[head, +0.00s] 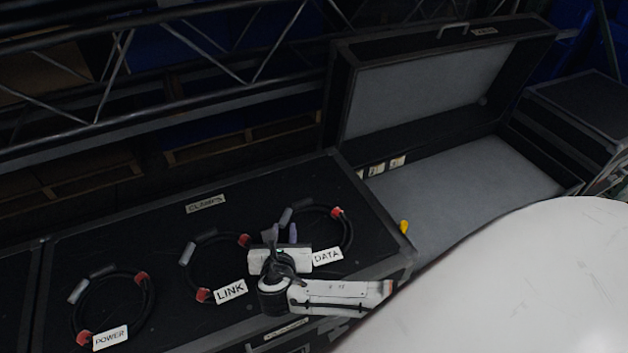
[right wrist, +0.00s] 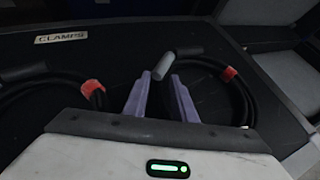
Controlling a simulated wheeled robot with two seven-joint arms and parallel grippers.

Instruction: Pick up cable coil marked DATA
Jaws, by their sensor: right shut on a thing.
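The DATA cable coil (head: 349,232) is a black ring with red bands, grey connector ends and a white DATA label (head: 327,257). It lies on the dark lid marked CLAMPS, at its right end. My right gripper (head: 282,236) is at the coil's left side, its purple fingers pointing down to the lid. In the right wrist view the fingers (right wrist: 160,98) stand at the left edge of the coil (right wrist: 243,92), beside a grey connector (right wrist: 163,67). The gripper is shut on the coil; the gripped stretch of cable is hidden. My left gripper is out of view.
The LINK coil (head: 188,278) lies just left of my right gripper, and the POWER coil (head: 73,315) farther left. An open case (head: 345,100) with a grey-lined, empty-looking floor stands to the right. A metal truss (head: 130,122) runs behind. A large white surface fills the lower right.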

